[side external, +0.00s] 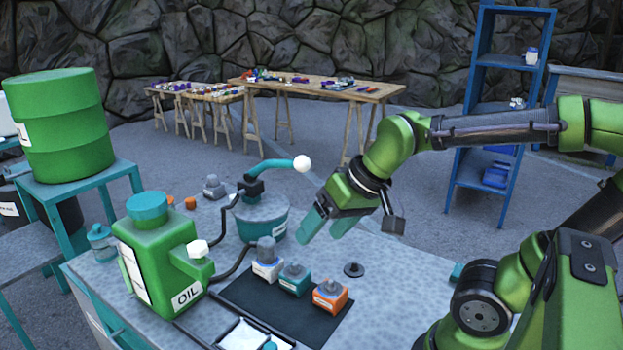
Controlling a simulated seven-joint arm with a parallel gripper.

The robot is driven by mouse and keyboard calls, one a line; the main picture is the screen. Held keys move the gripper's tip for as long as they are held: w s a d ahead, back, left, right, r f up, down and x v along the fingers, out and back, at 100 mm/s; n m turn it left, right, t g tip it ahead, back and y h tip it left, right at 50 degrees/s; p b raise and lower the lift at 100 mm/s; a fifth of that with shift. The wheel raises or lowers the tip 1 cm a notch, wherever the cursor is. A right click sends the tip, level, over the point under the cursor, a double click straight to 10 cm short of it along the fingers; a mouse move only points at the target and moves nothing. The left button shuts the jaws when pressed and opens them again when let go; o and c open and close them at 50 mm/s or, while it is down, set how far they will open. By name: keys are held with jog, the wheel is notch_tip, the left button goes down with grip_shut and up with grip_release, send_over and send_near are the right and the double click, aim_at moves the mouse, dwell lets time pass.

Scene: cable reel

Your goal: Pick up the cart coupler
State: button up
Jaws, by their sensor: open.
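No part carries a readable label naming it the cart coupler, so I cannot tell which one it is. Three small blocks with grey tops stand on a black mat (240,302): a white one (267,268), a teal one (294,282) and an orange one (330,297). A small dark disc with a raised centre (354,270) lies on the table right of the mat. My gripper (326,228) has teal fingers, points down and is open, with nothing seen between the fingers. It hangs above the table, behind the blocks in the picture and apart from them.
A green oil can (160,255) stands left of the mat. A teal drum (262,220) with a bent pipe ending in a white ball (302,163) stands left of my gripper. A white tray (243,337) is at the front. The table right of the disc is mostly clear.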

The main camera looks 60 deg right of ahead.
jog(key=w+d+n+g, duration=0.2)
jog(key=w+n+g, duration=0.1)
jog(key=w, duration=0.6)
jog(key=n+g+h, duration=0.2)
jog(key=n+g, duration=0.1)
jog(key=n, duration=0.9)
send_over(267, 241)
jog(key=f, duration=0.8)
jog(key=a+f, duration=0.1)
jog(key=f, duration=0.3)
jog(key=shift+s+f, duration=0.1)
jog(key=shift+f, duration=0.2)
jog(key=shift+d+f, duration=0.25)
jog(key=shift+f, duration=1.1)
jog(key=shift+d+f, duration=0.2)
jog(key=shift+f, duration=1.15)
jog(key=shift+c, duration=0.3)
jog(key=c, duration=1.2)
